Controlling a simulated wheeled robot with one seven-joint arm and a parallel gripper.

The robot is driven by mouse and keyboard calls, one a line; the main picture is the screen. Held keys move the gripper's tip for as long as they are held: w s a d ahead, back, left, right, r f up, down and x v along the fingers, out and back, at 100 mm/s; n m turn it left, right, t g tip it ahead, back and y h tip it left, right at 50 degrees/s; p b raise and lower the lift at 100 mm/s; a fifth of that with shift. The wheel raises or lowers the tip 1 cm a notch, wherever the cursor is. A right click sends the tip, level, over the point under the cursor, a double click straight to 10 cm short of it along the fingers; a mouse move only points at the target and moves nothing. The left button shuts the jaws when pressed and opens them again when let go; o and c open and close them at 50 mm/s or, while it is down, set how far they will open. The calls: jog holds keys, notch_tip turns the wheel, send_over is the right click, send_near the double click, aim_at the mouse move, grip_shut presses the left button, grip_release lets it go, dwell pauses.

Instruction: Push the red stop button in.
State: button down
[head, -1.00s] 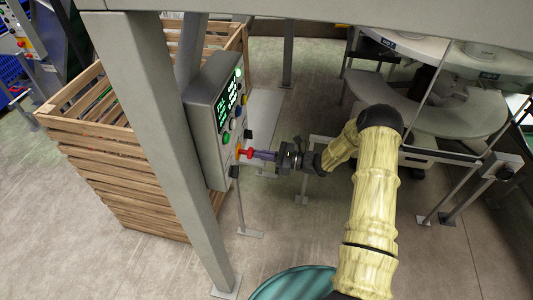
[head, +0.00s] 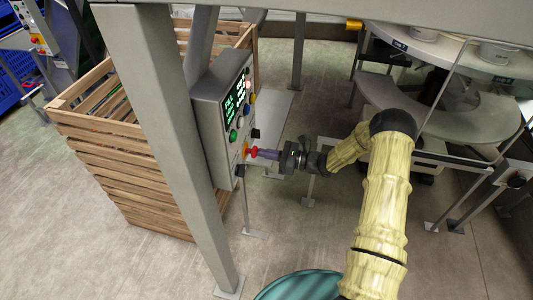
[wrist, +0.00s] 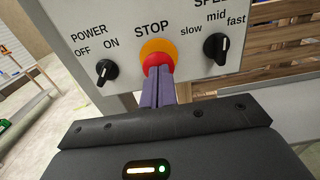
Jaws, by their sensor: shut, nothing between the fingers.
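The red stop button (head: 254,152) sticks out from the lower part of the grey control box, on an orange-yellow base. In the wrist view the red button (wrist: 158,61) sits below the word STOP. My gripper (head: 262,153) is shut and empty, its purple fingers pointing left at the button. In the wrist view the fingertips (wrist: 158,73) overlap the lower face of the button and appear to touch it. The fingertips hide part of the button's face, and I cannot tell how far in it is.
The control box (head: 208,122) carries a lit display and several other buttons. A power knob (wrist: 106,72) and a speed knob (wrist: 216,48) flank the stop button. A steel post (head: 165,130) and a wooden crate (head: 125,160) stand left. A round grey machine (head: 425,105) stands right.

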jog(key=b+v, duration=0.4)
jog(key=v, duration=0.9)
jog(key=shift+d, duration=0.35)
jog(key=s+a+n+g+h, duration=0.7)
jog(key=s+n+g, duration=0.15)
jog(key=s, duration=0.35)
jog(key=s+d+r+n+t+h, duration=0.3)
jog(key=s+r+n+t+h, duration=0.2)
jog(key=n, duration=0.8)
jog(key=s+r+h, duration=0.3)
jog(key=s+h, duration=0.2)
jog(key=shift+d+r, duration=0.3)
jog(key=shift+r, duration=0.05)
